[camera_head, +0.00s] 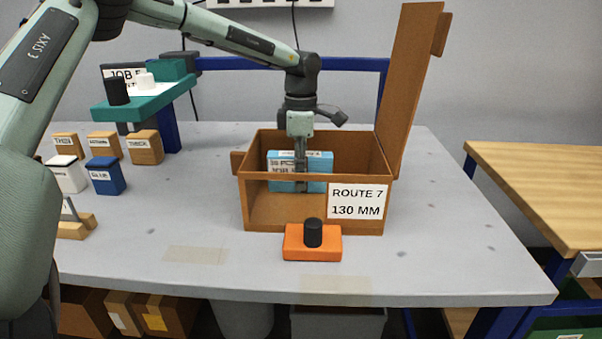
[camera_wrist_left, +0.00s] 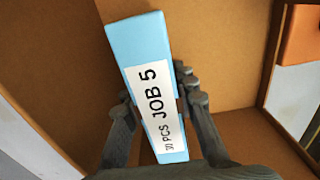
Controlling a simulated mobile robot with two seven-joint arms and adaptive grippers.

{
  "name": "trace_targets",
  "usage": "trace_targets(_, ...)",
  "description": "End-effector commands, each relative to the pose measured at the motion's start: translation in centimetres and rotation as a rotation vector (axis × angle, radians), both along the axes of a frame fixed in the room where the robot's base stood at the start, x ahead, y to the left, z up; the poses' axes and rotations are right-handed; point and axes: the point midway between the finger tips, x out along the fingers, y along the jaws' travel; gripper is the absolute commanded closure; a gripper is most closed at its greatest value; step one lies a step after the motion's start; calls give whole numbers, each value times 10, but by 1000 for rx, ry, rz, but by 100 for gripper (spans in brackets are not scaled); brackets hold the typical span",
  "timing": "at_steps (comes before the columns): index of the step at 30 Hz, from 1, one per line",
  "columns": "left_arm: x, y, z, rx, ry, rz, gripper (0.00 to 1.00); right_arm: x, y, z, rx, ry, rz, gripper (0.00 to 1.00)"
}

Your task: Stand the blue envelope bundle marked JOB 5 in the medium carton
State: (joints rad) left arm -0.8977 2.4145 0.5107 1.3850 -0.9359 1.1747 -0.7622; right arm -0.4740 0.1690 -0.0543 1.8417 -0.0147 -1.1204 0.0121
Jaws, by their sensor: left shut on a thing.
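The blue envelope bundle (camera_head: 283,163) is in the open brown carton (camera_head: 380,210), whose front label reads ROUTE 7, 130 MM. In the wrist view the bundle's (camera_wrist_left: 133,43) white label reads JOB 5 and it looks upright but slightly turned. My left gripper (camera_head: 301,186) reaches down into the carton and is shut on the bundle, one finger on each side in the wrist view (camera_wrist_left: 158,103). The bundle's lower end shows below the carton's front rim in the head view. Whether it touches the carton's floor cannot be told. My right gripper is not in view.
The carton's tall lid (camera_head: 408,90) stands open on the right. An orange block with a black knob (camera_head: 313,243) sits close in front of the carton. Small boxes (camera_head: 107,177) and a teal stand (camera_head: 145,103) are at the left. The table's right side is clear.

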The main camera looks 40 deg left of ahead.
Motion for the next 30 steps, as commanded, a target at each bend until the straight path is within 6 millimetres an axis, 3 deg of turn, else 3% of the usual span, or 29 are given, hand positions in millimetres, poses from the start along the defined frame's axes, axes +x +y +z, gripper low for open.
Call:
trace_targets(1,0,0,-1,1,-1,0,100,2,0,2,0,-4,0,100)
trace_targets(2,0,0,-1,0,0,0,72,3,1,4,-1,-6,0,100)
trace_targets(7,0,0,-1,0,0,0,52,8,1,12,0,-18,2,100)
trace_targets(17,0,0,1,0,0,0,52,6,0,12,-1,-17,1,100)
trace_targets(19,1,0,6,0,-2,0,52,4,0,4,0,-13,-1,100)
trace_targets(23,1,0,28,0,-4,0,52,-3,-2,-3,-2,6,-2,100)
trace_targets(30,1,0,81,1,-5,1,52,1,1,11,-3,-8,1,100)
